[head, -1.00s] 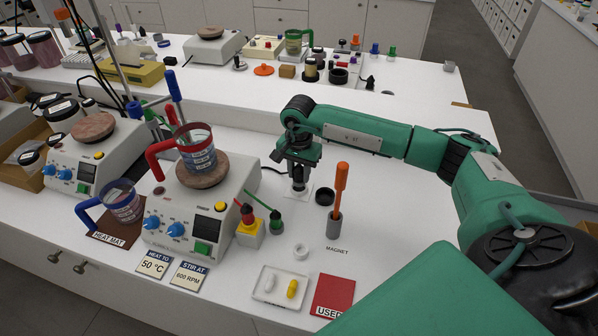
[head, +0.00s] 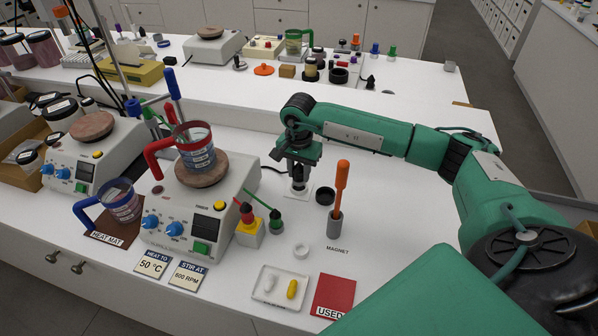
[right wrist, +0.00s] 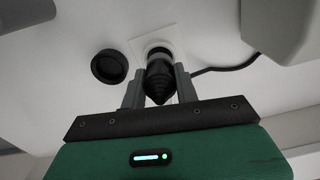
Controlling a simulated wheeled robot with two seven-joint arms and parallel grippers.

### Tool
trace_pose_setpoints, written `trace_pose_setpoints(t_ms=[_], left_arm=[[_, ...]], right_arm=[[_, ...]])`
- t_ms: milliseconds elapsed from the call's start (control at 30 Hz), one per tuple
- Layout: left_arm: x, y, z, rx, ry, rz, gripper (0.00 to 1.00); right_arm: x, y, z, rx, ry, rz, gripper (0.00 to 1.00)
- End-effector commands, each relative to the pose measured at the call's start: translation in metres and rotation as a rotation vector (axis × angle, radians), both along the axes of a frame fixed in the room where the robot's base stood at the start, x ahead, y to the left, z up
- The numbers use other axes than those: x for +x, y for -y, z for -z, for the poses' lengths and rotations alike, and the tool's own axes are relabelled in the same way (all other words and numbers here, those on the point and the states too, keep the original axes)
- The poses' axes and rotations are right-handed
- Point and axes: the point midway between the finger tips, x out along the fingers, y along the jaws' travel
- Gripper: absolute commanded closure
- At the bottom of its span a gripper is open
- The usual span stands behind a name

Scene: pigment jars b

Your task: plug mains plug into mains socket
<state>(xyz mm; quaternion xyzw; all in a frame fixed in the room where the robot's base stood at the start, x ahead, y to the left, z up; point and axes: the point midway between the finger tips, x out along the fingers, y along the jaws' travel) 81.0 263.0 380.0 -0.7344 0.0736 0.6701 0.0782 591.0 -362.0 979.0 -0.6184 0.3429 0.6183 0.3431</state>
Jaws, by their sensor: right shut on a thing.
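My right gripper (head: 298,172) points down in the middle of the bench. Its two fingers are shut on the black mains plug (right wrist: 159,80), whose ribbed tapering end faces the camera in the right wrist view. The mains socket (right wrist: 150,42) is a white square plate with a round opening. It also shows below the gripper in the head view (head: 299,197). The plug's far end overlaps the opening; I cannot tell how deep it sits. A black cord (right wrist: 228,68) runs off to the right in the right wrist view. My left gripper is not in view.
A black ring-shaped cap (head: 324,196) lies beside the socket plate. An orange-handled tool (head: 341,185) stands upright in a grey holder nearby. A hotplate (head: 196,220) with a red-handled beaker stands to the left. The bench behind the socket is mostly clear.

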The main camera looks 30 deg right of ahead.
Motion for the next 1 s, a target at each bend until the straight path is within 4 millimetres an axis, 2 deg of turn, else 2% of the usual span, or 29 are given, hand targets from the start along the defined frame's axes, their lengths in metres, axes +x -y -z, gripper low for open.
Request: trace_pose_setpoints(t_ms=[1000], left_arm=[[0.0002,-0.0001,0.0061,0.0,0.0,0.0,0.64]], right_arm=[[-0.0001,0.0003,0.0,0.0,0.0,0.0,0.92]])
